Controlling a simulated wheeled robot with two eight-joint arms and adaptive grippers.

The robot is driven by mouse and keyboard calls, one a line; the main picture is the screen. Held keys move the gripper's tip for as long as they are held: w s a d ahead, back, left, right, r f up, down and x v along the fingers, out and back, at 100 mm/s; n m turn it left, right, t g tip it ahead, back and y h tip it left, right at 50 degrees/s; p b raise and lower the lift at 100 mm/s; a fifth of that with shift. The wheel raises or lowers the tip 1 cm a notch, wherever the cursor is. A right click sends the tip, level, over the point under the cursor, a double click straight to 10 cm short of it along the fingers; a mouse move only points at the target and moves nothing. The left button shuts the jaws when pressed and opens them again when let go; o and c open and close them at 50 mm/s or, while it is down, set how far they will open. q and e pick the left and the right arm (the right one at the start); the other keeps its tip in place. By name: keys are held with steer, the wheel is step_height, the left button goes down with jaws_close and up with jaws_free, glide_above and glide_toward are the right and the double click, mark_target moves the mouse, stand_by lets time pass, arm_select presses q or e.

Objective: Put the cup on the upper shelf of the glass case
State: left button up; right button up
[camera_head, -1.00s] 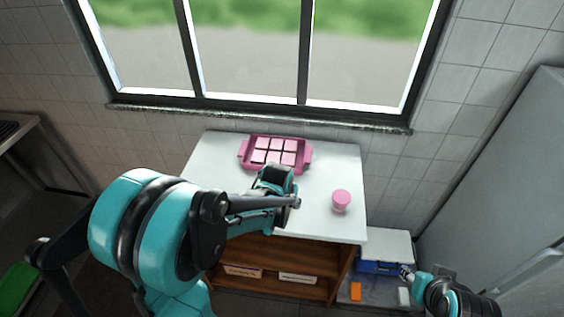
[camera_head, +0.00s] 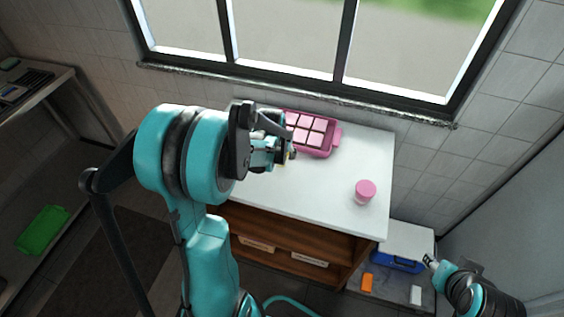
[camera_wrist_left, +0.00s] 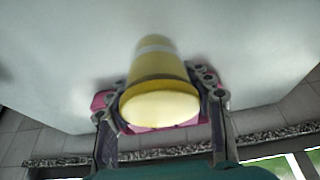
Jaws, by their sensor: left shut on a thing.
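My left gripper (camera_wrist_left: 162,95) is shut on a yellow cup (camera_wrist_left: 160,105) with a pale band, large in the left wrist view. In the head view my left gripper (camera_head: 285,154) is over the left part of the white tabletop, beside the pink tray, and the arm mostly hides the cup. My right gripper (camera_head: 430,262) is low at the right, near a low surface; its jaws are too small to read. No glass case shows in any view.
A pink tray (camera_head: 335,137) with pink-white squares stands at the back of the white table (camera_head: 330,190). A pink-lidded cup (camera_head: 364,192) stands at the table's right. A metal counter (camera_head: 50,88) is at the far left, with a green tray (camera_head: 43,229) below it.

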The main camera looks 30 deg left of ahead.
mark_target(282, 161)
arm_select(q)
step_height(282, 161, down, 4)
steer(key=shift+a+f+b, duration=0.1)
steer(key=shift+f+b, duration=0.05)
steer(key=shift+b, duration=0.75)
steer(key=o, duration=1.3)
